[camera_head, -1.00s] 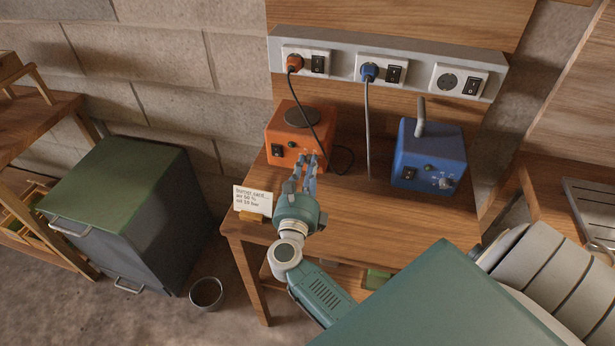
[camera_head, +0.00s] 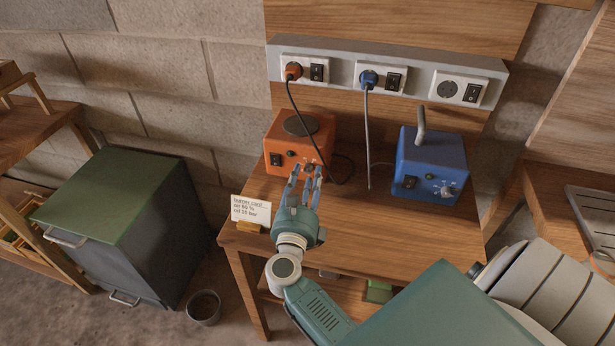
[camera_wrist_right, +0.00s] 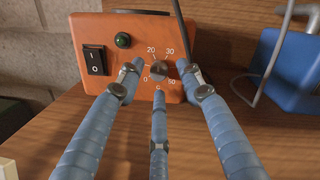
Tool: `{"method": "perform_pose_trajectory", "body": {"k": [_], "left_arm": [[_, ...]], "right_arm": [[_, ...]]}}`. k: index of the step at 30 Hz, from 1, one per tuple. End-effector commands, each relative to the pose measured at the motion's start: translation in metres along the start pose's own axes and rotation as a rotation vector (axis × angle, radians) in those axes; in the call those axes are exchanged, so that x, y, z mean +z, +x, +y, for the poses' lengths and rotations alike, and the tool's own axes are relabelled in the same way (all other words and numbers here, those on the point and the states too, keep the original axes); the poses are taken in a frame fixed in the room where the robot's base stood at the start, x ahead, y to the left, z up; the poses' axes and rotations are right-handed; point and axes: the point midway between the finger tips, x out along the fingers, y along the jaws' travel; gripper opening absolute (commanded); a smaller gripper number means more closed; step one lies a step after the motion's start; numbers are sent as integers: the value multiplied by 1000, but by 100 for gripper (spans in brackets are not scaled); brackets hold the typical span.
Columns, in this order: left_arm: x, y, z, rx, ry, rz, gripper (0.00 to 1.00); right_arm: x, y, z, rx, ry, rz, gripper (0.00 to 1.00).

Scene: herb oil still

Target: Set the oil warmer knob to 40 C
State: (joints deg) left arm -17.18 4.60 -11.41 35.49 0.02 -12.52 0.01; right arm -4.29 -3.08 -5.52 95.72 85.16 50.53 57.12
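The orange oil warmer (camera_head: 284,150) stands at the table's back left, with a round dark plate on top. I cannot tell the knob's pointer direction. My right gripper (camera_head: 305,176) is in front of the warmer's face. In the wrist view its three fingers (camera_wrist_right: 160,80) are spread left, right and below the knob, apart from it. My left gripper is not in view.
A blue device (camera_head: 431,165) with a knob stands to the right. A power strip (camera_head: 420,75) with orange and blue plugs runs behind; their cables hang over the table (camera_head: 375,230). A white card (camera_head: 251,210) stands at the front left. A black-and-white rocker switch (camera_wrist_right: 94,60) is left of the knob.

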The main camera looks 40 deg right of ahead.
Motion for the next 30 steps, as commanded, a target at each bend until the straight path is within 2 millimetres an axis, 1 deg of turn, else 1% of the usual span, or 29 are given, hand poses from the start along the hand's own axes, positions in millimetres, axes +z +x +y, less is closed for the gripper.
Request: {"method": "perform_pose_trajectory", "body": {"k": [6, 9, 12, 16, 22, 23, 24, 26, 27, 28, 30], "left_arm": [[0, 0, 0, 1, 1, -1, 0], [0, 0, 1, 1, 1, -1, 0], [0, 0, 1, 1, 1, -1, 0], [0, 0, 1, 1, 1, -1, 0], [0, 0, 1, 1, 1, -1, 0], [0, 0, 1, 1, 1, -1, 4], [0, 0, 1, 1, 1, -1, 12], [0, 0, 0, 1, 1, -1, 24], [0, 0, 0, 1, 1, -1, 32], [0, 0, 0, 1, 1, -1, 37], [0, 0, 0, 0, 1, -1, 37]], "right_arm": [[-2, -37, 1, 3, 1, 4, 37], [-2, -52, 0, 2, 0, 5, 37], [-2, -63, 0, 1, 0, 4, 37], [-1, -69, 0, 1, 1, 2, 37], [-1, -69, 0, 0, 1, 2, 37], [-1, -69, 0, 0, 1, 2, 37], [-1, -69, 0, 0, 1, 2, 37], [-1, -69, 0, 1, 0, 1, 37], [0, -69, 0, 1, -1, 0, 37], [0, -69, 0, 2, -2, -1, 37], [1, -69, 0, 4, -5, -5, 37]]}}
